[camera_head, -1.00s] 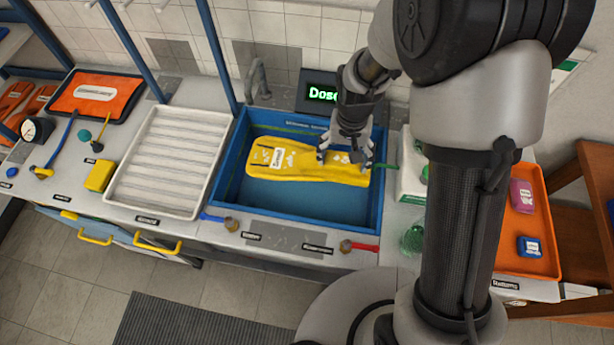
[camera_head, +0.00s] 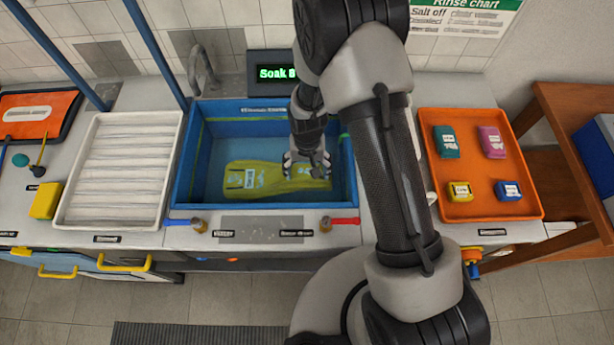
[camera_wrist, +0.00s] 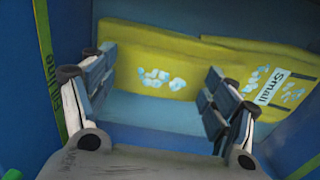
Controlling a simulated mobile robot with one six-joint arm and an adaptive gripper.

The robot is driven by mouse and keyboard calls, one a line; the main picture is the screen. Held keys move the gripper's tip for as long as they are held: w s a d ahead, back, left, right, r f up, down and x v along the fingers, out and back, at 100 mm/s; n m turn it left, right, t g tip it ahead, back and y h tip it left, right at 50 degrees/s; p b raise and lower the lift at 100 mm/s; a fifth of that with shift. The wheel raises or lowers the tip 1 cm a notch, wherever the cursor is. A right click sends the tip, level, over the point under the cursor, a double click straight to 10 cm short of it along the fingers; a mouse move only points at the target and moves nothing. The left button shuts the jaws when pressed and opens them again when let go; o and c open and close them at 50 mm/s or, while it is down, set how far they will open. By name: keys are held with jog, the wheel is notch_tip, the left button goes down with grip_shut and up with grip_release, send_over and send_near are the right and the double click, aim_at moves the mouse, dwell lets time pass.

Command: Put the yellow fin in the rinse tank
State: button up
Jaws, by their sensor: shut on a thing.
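The yellow fin (camera_head: 262,178) lies low inside the blue rinse tank (camera_head: 180,190). It looks greenish there, as if under water. In the wrist view the fin (camera_wrist: 150,85) has pale blue spots and a white label reading "Small". My gripper (camera_head: 306,165) reaches down into the tank and is shut on the right part of the fin. In the wrist view my gripper's fingers (camera_wrist: 162,72) stand apart on either side of the fin's spotted part; the exact contact is hard to see. The blue tank walls (camera_wrist: 20,80) surround it.
A white ribbed tray (camera_head: 70,205) stands left of the tank. An orange tray (camera_head: 475,165) with several small colored packs is at the right. A tap (camera_head: 203,70) and a display (camera_head: 275,73) reading "Soak 8" stand behind. Blue- and red-handled valves (camera_head: 342,221) sit in front.

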jog(key=shift+f+b, duration=0.6)
jog(key=shift+f, duration=1.4)
jog(key=shift+f, duration=0.2)
jog(key=o, duration=1.7)
jog(key=shift+o, duration=0.2)
jog(key=shift+r, duration=0.1)
notch_tip(320, 180, up, 12)
jog(key=p, duration=0.4)
jog(key=shift+r, duration=0.1)
